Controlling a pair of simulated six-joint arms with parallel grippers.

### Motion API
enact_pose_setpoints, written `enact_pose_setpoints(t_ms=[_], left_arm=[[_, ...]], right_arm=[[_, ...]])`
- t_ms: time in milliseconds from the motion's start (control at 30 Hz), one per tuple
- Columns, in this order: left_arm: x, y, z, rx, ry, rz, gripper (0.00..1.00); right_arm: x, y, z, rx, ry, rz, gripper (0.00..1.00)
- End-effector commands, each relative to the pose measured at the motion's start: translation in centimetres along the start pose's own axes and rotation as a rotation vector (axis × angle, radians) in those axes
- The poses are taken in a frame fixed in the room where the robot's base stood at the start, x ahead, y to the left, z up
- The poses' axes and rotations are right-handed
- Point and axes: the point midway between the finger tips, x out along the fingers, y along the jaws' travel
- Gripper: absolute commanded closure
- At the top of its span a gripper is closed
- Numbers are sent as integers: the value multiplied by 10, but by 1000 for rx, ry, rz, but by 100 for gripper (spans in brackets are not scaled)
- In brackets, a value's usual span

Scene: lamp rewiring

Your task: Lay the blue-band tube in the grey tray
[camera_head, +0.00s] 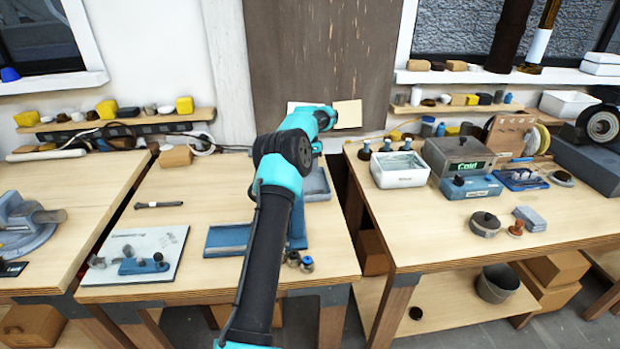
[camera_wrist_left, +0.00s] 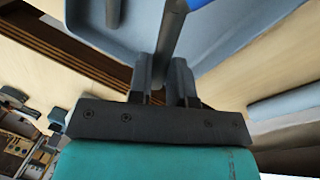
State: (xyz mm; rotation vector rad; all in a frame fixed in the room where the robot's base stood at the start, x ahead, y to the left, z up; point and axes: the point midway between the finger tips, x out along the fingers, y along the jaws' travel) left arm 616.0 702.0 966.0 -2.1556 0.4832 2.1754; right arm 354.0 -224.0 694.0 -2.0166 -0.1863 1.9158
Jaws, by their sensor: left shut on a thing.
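The grey tray (camera_head: 318,184) lies on the middle bench, partly hidden behind my left arm. In the left wrist view the tray's grey surface (camera_wrist_left: 112,35) fills the top. My left gripper (camera_wrist_left: 166,78) is shut on the blue-band tube (camera_wrist_left: 172,38), a thin grey tube with blue showing at the top edge of that view. The tube overlaps the tray there; I cannot tell whether it touches. In the head view my left wrist is above the tray's far end, and the fingers and tube are hidden. My right gripper is not in view.
A white bin (camera_head: 400,169) and grey device (camera_head: 460,160) stand on the right bench.

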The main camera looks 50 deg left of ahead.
Motion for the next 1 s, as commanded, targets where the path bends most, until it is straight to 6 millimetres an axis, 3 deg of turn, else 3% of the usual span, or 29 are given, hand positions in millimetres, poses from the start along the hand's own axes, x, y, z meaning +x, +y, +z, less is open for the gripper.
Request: enact_pose_setpoints(t_ms=[333, 700, 1000], left_arm=[[3, -1, 0, 0, 0, -1, 100], [47, -9, 1, 0, 0, 0, 100], [50, -10, 1, 1, 1, -1, 100]], right_arm=[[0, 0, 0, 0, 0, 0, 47], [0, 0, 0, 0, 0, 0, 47], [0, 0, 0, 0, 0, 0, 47]])
